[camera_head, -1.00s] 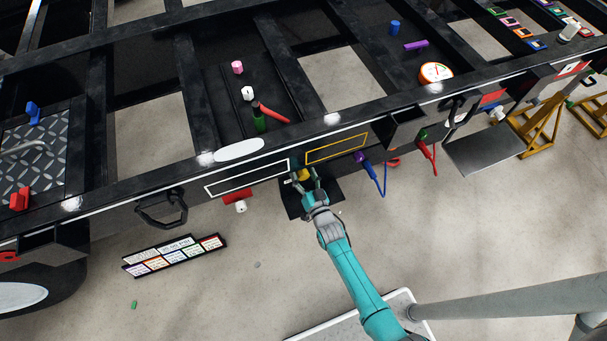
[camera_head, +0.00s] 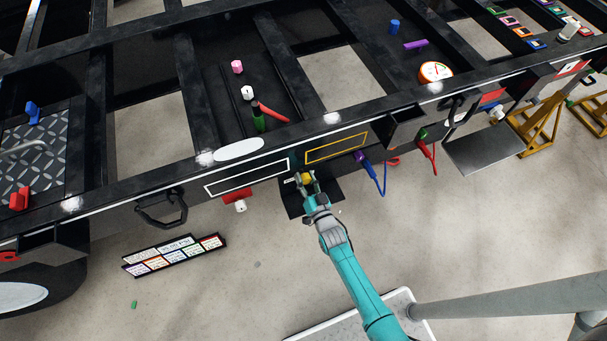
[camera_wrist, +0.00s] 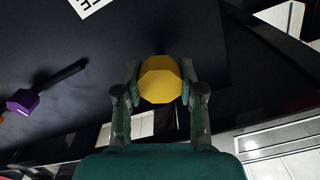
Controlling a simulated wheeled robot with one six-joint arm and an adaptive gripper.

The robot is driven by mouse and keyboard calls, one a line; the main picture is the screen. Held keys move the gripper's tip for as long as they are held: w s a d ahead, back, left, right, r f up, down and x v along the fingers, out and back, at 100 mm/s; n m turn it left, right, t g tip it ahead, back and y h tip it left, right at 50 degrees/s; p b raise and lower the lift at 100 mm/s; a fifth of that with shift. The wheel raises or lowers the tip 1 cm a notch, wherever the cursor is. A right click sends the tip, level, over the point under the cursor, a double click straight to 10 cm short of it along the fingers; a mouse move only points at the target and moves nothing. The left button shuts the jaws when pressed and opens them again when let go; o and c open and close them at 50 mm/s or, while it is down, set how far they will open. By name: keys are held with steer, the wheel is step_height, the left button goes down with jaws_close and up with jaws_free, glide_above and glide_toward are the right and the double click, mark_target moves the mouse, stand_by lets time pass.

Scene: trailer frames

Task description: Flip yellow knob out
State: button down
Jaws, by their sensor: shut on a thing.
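The yellow knob (camera_wrist: 160,82) is an eight-sided block in the middle of the wrist view. It sits between the two fingers of my gripper (camera_wrist: 160,90), which is shut on it. In the head view the yellow knob (camera_head: 306,178) shows at the front side of the black trailer frame, below the yellow-outlined rectangle. My gripper (camera_head: 308,183) reaches it from below and right. The fingers partly cover the knob in the head view, and its mount is hidden.
A red part with a white knob (camera_head: 240,206) is to the left. A black handle (camera_head: 162,208) juts out farther left.

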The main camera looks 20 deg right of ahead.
steer(key=shift+s, duration=0.25)
steer(key=c, duration=0.7)
jaws_free()
steer(key=shift+s, duration=0.1)
steer(key=s, duration=1.2)
